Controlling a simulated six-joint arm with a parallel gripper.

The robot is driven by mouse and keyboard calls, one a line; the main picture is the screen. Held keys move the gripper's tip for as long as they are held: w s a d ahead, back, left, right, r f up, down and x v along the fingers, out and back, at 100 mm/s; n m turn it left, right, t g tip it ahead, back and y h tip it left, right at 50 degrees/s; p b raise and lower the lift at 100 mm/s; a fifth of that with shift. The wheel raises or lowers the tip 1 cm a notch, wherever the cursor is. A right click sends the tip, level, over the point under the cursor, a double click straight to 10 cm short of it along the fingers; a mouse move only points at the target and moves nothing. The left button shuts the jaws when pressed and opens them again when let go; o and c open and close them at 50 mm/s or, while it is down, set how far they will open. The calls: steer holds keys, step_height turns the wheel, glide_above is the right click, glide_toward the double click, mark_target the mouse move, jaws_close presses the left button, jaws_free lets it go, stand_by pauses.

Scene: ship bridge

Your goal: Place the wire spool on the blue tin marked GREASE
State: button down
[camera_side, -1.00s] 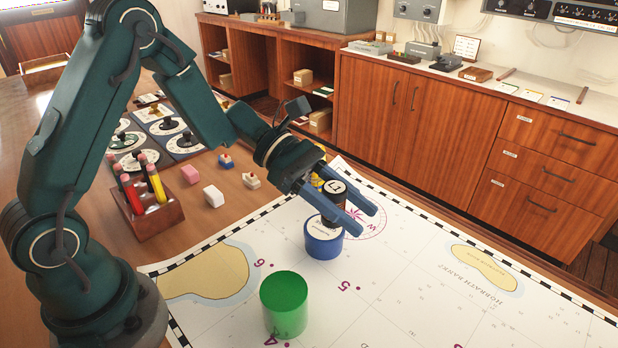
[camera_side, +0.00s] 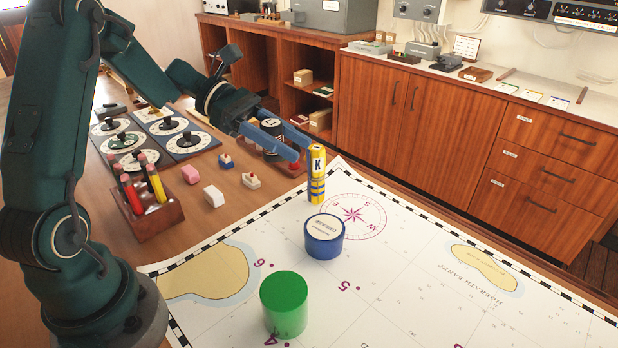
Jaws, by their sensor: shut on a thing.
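The blue tin (camera_side: 324,242) stands upright on the chart, its pale lettered lid bare. My gripper (camera_side: 282,143) is behind and to the left of it, beyond the chart's far corner. It is shut on a dark cylinder (camera_side: 272,152) with pale lettering on top, partly hidden by the fingers. This may be the wire spool, but its details are too small to be sure. A yellow cylinder marked K (camera_side: 317,178) stands behind the tin, to the right of my gripper.
A green cylinder (camera_side: 284,306) stands on the chart (camera_side: 420,270) in front of the tin. A wooden pencil holder (camera_side: 152,216), erasers and several dials are on the left. A small red thing (camera_side: 295,162) shows below my fingers. The chart's right side is free.

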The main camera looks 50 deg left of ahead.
glide_above(340, 231)
step_height(340, 231, down, 6)
steer(key=shift+f, duration=2.1)
steer(key=shift+f, duration=0.15)
steer(key=shift+c, duration=2.1)
jaws_free()
